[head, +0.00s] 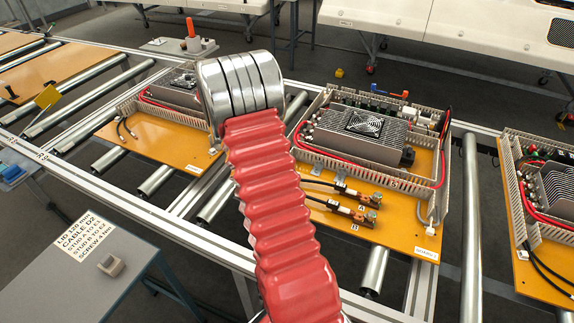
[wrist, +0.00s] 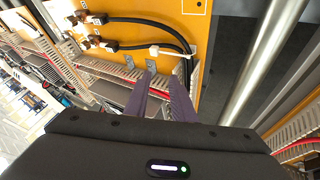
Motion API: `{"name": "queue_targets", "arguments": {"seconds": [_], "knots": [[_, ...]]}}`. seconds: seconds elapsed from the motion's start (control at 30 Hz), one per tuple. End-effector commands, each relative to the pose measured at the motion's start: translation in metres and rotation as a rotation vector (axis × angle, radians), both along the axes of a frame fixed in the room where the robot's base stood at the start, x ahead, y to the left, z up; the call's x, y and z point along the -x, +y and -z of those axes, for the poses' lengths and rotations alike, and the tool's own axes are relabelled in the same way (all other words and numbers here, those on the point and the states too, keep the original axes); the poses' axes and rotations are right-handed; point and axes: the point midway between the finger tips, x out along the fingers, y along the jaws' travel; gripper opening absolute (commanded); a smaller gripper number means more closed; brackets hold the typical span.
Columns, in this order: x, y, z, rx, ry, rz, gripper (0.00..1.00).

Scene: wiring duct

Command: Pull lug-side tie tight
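Two black cables (wrist: 135,22) run across the orange board from copper-coloured lugs (wrist: 92,18) in the wrist view. A white tie (wrist: 166,51) lies on the cables, just beyond the fingertips. My gripper (wrist: 164,72) has two purple fingers, with a narrow gap between their tips. No tie end is clearly visible between them. The fingertips look close to the tie; whether they touch it I cannot tell. In the head view the lugs (head: 363,198) sit on the middle board, marked A and B. My red-sleeved arm hides the cables' left part, and my gripper is not visible there.
A slotted wiring duct (wrist: 120,75) runs beside the fingers. The middle board (head: 400,240) carries a finned grey unit (head: 360,135) and lies on a roller conveyor (head: 474,200). Neighbouring boards stand left and right. A grey table with a label (head: 95,240) is at lower left.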

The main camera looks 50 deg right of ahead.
Motion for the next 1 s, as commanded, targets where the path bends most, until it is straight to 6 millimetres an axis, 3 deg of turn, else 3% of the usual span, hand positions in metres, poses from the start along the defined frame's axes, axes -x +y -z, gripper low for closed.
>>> {"name": "queue_targets", "arguments": {"seconds": [0.1, 0.2, 0.4, 0.6, 0.8, 1.0], "knots": [[0.035, -0.035, -0.011, -0.001, -0.019, 0.090, 0.32], [0.067, -0.054, -0.016, -0.025, -0.049, 0.184, 0.36], [0.124, -0.075, -0.016, -0.108, -0.157, 0.403, 0.36], [0.167, -0.079, -0.015, -0.207, -0.318, 0.653, 0.36], [0.187, -0.077, -0.018, -0.305, -0.525, 0.921, 0.36], [0.178, -0.073, -0.026, -0.396, -0.731, 1.152, 0.36]]}}
